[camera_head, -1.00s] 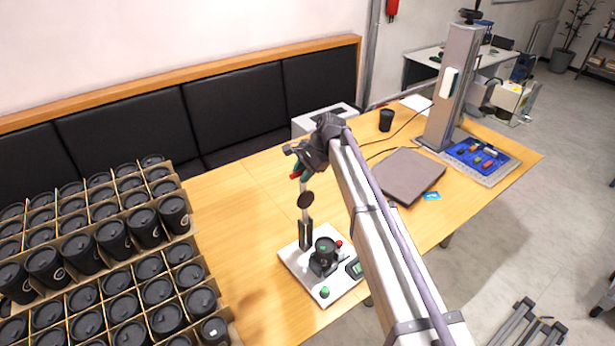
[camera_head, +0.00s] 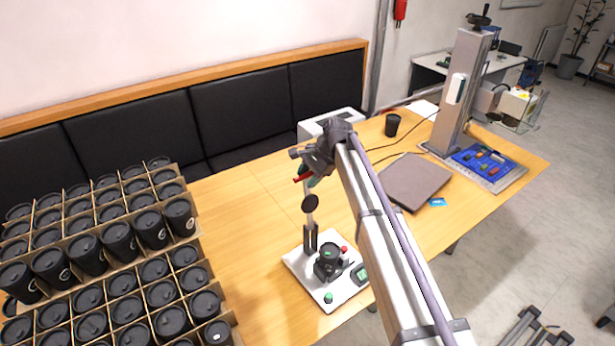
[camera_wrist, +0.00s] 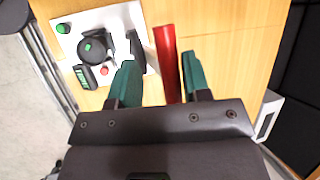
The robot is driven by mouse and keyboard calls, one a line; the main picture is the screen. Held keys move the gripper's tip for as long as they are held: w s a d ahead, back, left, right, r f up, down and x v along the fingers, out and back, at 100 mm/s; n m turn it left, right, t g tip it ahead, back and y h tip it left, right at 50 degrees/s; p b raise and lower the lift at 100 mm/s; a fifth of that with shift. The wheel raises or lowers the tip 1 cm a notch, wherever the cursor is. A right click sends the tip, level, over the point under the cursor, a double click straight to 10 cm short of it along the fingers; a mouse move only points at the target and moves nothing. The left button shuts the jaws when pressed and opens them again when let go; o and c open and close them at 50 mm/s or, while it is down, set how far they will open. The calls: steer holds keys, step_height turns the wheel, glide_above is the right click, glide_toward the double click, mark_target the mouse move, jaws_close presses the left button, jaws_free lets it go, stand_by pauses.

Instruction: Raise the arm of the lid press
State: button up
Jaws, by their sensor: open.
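The lid press (camera_head: 318,297) stands on the table with a white base, a dark cup holder (camera_head: 328,262) and a short black post. Its arm (camera_head: 310,216) stands nearly upright from the post, with a black disc (camera_head: 310,203) on it and a red handle (camera_head: 302,177) at the top. My gripper (camera_head: 308,178) is at the handle. In the wrist view, my gripper (camera_wrist: 159,66) is open, and the red handle (camera_wrist: 167,60) lies between its green fingertips with gaps on both sides. The handle's lower end is close to the gripper body.
Cardboard trays of black lidded cups (camera_head: 120,240) fill the left. A closed laptop (camera_head: 414,182), a black cup (camera_head: 392,124) and a laser marker column (camera_head: 458,90) stand to the right. The table left of the press is clear.

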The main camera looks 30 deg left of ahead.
steer(key=p+v, duration=0.8)
steer(key=v, duration=0.2)
steer(key=shift+d+r, duration=0.15)
